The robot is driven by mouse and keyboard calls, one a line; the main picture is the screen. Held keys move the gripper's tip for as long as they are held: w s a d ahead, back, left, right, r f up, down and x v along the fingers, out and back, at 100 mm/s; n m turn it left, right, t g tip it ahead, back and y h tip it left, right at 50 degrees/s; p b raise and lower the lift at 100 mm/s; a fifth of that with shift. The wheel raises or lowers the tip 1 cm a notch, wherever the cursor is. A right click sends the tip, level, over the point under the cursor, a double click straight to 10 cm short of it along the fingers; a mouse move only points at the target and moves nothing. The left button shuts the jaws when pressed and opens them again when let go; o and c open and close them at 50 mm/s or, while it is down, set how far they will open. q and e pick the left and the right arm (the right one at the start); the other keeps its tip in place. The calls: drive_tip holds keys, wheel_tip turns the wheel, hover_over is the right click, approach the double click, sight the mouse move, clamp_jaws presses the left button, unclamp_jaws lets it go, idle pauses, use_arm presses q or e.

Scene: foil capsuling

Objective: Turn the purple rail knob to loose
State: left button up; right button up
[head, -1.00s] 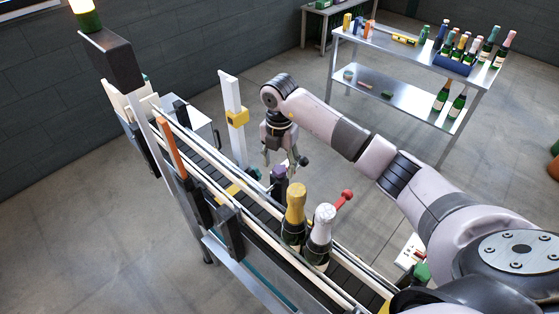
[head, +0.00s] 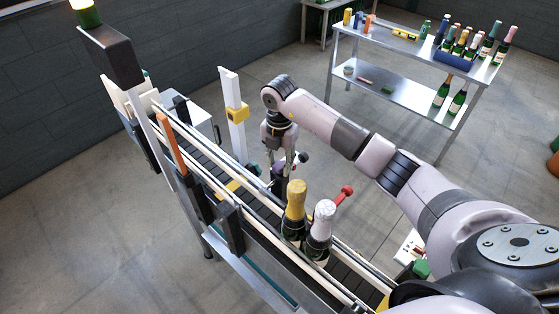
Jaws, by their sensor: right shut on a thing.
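The purple rail knob (head: 279,169) sits on the near-side rail of the conveyor, at the middle of the head view. It is small and partly hidden by my right gripper. My right gripper (head: 281,164) points down from above and is shut on the knob. How far the knob is turned cannot be made out. My left gripper is not in view.
Two bottles, one gold-topped (head: 295,203) and one white-topped (head: 321,222), stand on the conveyor close to the gripper. A red knob (head: 346,191) sticks out beside them. A white post with a yellow block (head: 237,113) stands behind. A metal table (head: 400,84) holds bottles farther back.

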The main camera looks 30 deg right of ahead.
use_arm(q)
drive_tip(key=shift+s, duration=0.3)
use_arm(e)
drive_tip(key=shift+c, duration=1.2)
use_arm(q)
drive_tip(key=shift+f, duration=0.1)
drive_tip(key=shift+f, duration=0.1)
